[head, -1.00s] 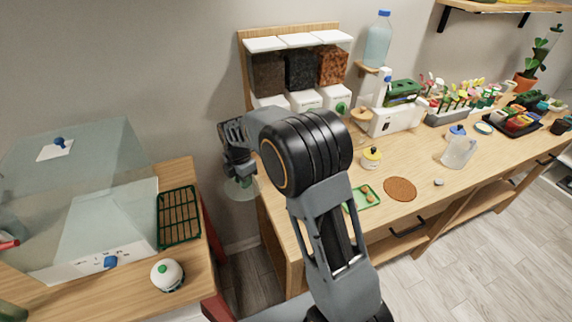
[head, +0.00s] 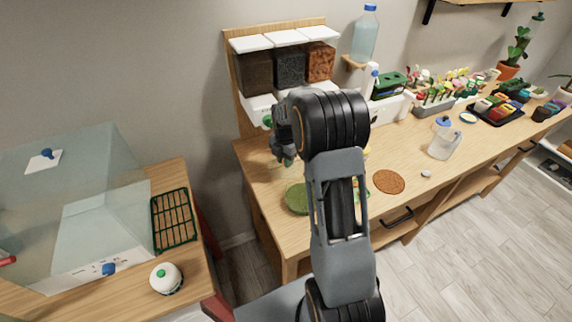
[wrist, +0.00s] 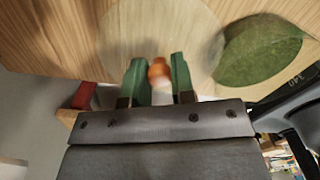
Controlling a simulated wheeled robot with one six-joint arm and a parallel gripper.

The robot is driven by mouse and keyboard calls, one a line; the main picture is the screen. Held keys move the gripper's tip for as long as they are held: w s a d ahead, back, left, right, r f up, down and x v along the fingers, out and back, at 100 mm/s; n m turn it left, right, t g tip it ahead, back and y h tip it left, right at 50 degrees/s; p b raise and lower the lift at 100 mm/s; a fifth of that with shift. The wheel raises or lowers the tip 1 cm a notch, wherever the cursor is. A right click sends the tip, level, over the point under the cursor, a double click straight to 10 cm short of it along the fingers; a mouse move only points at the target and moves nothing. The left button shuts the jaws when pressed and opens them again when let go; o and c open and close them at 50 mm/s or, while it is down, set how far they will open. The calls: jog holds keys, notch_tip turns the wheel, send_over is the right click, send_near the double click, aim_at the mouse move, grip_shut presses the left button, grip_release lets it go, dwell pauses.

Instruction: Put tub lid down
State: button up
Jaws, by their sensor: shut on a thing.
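The tub lid (wrist: 150,28) is a clear, see-through disc with an orange knob (wrist: 158,70). My gripper (wrist: 159,82) is shut on this knob with its green fingertips, in the wrist view. In the head view, my gripper (head: 285,160) is over the left end of the wooden bench (head: 262,190); the lid is hard to make out there. A round green-filled tub (head: 298,199) sits on the bench, just in front of my gripper. It shows beside the lid in the wrist view (wrist: 262,50). I cannot tell whether the lid touches the bench.
Dispensers with white lids (head: 282,40) stand behind my gripper. A brown round mat (head: 389,181) and a clear jug (head: 443,143) are farther right. A separate left table holds a glass case (head: 75,200) and a green-rimmed rack (head: 173,218). A gap separates the two tables.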

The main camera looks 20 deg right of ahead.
jog(key=shift+f+p, duration=0.4)
jog(key=shift+f, duration=1.35)
jog(key=shift+f, duration=0.2)
jog(key=o, duration=0.9)
